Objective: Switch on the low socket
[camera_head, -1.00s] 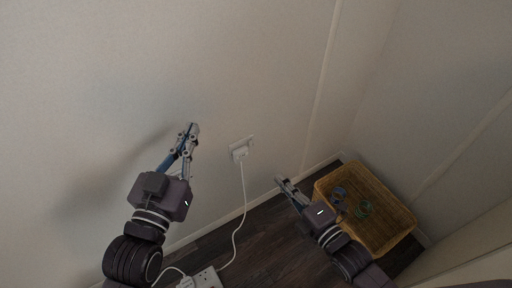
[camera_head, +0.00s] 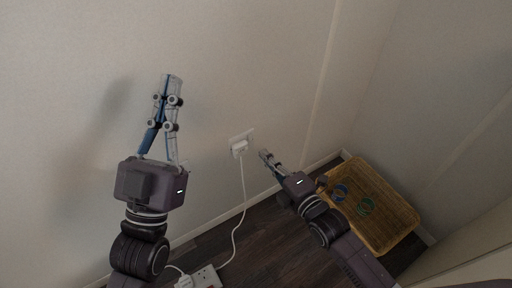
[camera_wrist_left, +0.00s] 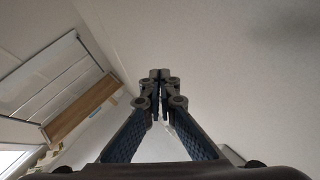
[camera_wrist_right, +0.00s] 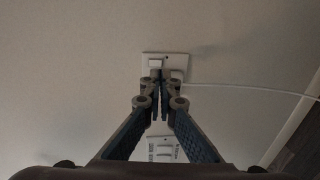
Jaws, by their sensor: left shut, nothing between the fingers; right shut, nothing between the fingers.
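The low socket (camera_head: 250,135) is a white wall plate low on the wall, with a white plug (camera_head: 239,148) in it and a white cable running down. In the right wrist view the socket plate (camera_wrist_right: 179,60) lies straight beyond my fingertips, which hide part of it. My right gripper (camera_head: 263,153) is shut and empty, a little to the right of the plug. I cannot tell if it touches anything. My left gripper (camera_head: 172,78) is shut and empty, raised up and left of the socket; it also shows shut in the left wrist view (camera_wrist_left: 160,74).
A white power strip (camera_head: 205,277) lies on the dark floor at the end of the cable (camera_head: 240,215). A wicker basket (camera_head: 385,240) with blue and green rings stands in the right corner. The wall above the socket is clear.

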